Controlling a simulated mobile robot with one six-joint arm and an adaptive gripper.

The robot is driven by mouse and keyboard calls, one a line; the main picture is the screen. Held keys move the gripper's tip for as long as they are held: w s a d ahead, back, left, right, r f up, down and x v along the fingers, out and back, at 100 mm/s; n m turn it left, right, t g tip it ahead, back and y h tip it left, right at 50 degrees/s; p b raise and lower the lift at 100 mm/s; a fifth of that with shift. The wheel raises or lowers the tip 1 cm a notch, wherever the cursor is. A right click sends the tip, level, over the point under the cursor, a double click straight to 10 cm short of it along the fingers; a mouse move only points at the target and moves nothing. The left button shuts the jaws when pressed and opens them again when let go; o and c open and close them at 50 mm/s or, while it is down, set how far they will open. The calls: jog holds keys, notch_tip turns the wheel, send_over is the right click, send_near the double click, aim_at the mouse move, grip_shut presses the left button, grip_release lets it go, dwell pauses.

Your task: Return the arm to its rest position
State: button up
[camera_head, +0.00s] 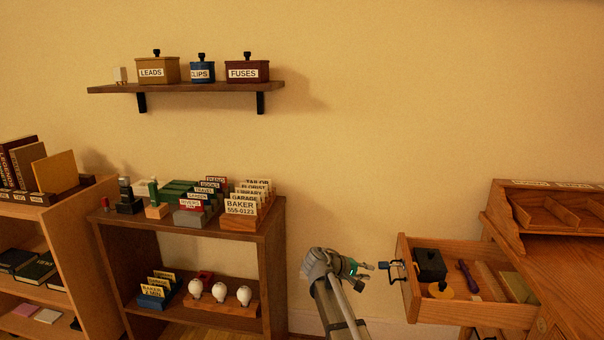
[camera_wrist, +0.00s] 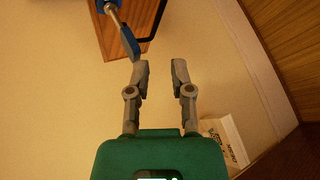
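My gripper (camera_head: 366,274) is at the end of my raised arm, in the lower middle of the head view, left of the open drawer. In the wrist view my gripper (camera_wrist: 160,72) has its two fingers apart, with only the pale wall showing between them. It holds nothing.
The open drawer (camera_head: 470,313) holds a black box (camera_head: 430,264) and several small items. A desk (camera_head: 565,275) stands right of it. A shelf unit (camera_head: 190,238) with card files stands left of my arm. A wall shelf (camera_head: 190,88) hangs above. The wall between shelf and drawer is bare.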

jog(key=s+a+r+m+g+y+p, duration=0.1)
jog(key=s+r+m+g+y+p, duration=0.1)
jog(key=s+r+y+p, duration=0.4)
jog(key=s+r+m+g+y+p, duration=0.2)
jog(key=s+r+y+p, duration=0.4)
jog(key=s+r+p, duration=1.1)
jog(key=s+m+p, duration=0.1)
jog(key=p, duration=0.8)
jog(key=shift+s+a+r+p, duration=0.2)
jog(key=shift+s+a+p, duration=0.1)
jog(key=shift+s+a, duration=0.1)
jog(key=shift+w, duration=0.1)
